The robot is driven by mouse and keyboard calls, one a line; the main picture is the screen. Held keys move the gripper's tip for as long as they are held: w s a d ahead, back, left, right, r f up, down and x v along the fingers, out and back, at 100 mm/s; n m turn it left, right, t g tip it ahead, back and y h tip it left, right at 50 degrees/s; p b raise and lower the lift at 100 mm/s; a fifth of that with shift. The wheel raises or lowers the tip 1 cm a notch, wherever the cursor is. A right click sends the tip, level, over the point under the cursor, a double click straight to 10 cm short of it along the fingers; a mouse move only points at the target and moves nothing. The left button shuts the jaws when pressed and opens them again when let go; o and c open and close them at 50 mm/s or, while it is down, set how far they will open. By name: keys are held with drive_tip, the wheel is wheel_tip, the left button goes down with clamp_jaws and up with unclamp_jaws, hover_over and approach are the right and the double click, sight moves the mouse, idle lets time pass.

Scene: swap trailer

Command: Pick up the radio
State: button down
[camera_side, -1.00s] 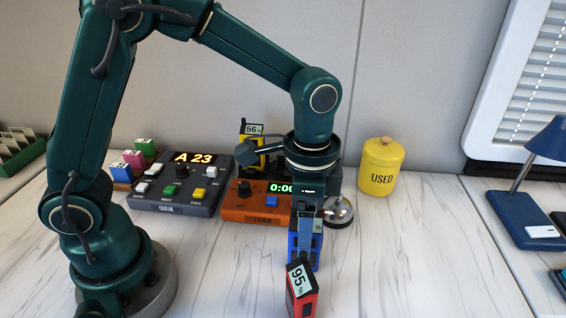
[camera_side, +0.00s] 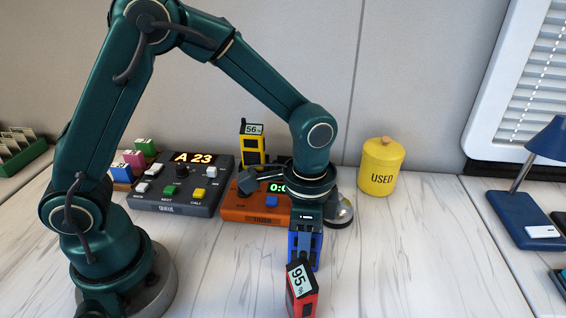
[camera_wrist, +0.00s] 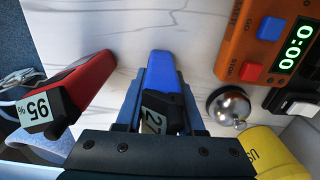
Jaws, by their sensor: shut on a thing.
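My gripper (camera_side: 306,222) is shut on the blue radio (camera_side: 302,252), which stands upright on the white table. In the wrist view the blue radio (camera_wrist: 165,72) sits between my fingers, and its small display is partly hidden. A red radio (camera_side: 301,290) with a display reading 95% stands in front of the blue one. It is at the left in the wrist view (camera_wrist: 80,85). A yellow radio (camera_side: 252,146) with a display reading 56% stands at the back, behind the orange timer.
The orange timer (camera_side: 243,213) is left of and behind my gripper. A silver bell (camera_side: 341,212) is close on the right. A grey queue console (camera_side: 177,196), a yellow USED canister (camera_side: 381,166) and a blue lamp (camera_side: 523,215) stand further off.

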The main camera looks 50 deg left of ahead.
drive_tip(key=shift+r, duration=0.15)
wheel_tip(320, 180, up, 4)
drive_tip(key=shift+r, duration=0.1)
drive_tip(key=a+r, duration=0.6)
drive_tip(key=a, duration=0.5)
drive_tip(key=w+a+r, duration=0.4)
drive_tip(key=w+a, duration=0.1)
drive_tip(key=w, duration=0.6)
drive_tip(key=shift+a+m, duration=0.3)
drive_tip(key=shift+a, duration=0.05)
drive_tip(key=shift+w+a+f, duration=0.4)
drive_tip(key=shift+a+f, duration=0.15)
drive_tip(key=shift+f, duration=0.1)
drive_tip(key=shift+a+f, duration=0.1)
drive_tip(key=shift+f, duration=0.05)
